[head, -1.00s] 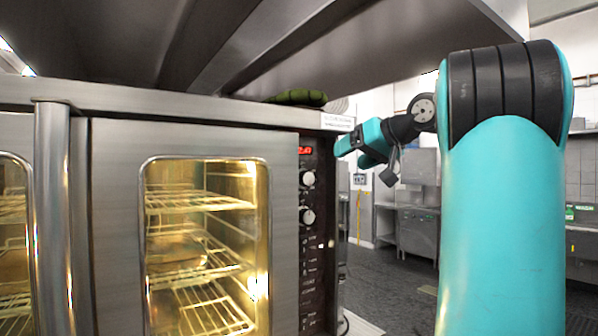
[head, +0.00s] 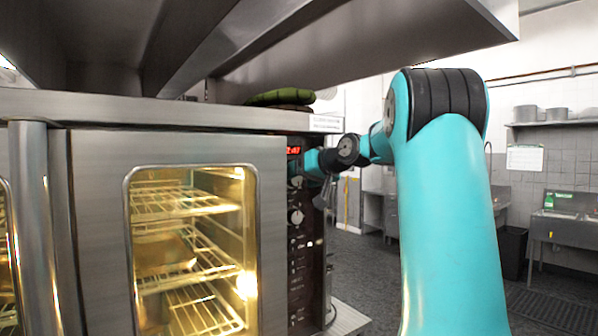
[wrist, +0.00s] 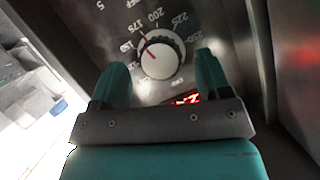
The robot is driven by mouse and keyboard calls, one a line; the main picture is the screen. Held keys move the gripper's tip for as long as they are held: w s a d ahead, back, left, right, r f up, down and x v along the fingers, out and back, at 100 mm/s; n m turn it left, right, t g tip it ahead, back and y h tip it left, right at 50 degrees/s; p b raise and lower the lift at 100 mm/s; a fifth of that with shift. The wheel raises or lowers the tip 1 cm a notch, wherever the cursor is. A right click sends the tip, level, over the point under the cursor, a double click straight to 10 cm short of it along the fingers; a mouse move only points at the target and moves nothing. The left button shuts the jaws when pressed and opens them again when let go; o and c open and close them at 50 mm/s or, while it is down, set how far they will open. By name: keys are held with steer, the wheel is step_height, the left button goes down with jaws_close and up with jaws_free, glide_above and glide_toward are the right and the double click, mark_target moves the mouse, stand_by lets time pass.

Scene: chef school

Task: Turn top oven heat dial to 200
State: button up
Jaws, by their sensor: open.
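The top heat dial (wrist: 161,58) is a round silver-white knob on the oven's dark control panel. In the wrist view numbers from about 150 to 250 ring it. A red mark on its face points to the upper left, roughly towards 175; the exact setting is hard to read. My gripper (wrist: 160,66) is open, its teal fingers on either side of the dial; I cannot tell whether they touch it. In the head view the top dial (head: 296,182) is partly hidden by my gripper (head: 309,162).
A red display (head: 293,150) is above the dial and a second knob (head: 296,216) is below it. The oven door (head: 100,190) is shut, with lit racks inside. A metal hood (head: 330,40) hangs overhead. Open floor (head: 375,265) lies right of the oven.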

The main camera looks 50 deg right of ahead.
steer(key=shift+w+f, duration=0.25)
steer(key=shift+w, duration=0.35)
steer(key=c, duration=0.9)
steer(key=shift+d, duration=0.1)
steer(key=m+y+p, duration=0.1)
steer(key=m, duration=0.1)
steer(key=shift+d+m+t+y, duration=0.1)
steer(key=shift+m+t+y, duration=0.2)
steer(key=shift+m+t+y+p, duration=0.4)
steer(key=shift+m+y+p, duration=0.25)
steer(key=shift+m, duration=0.45)
steer(key=shift+f, duration=0.1)
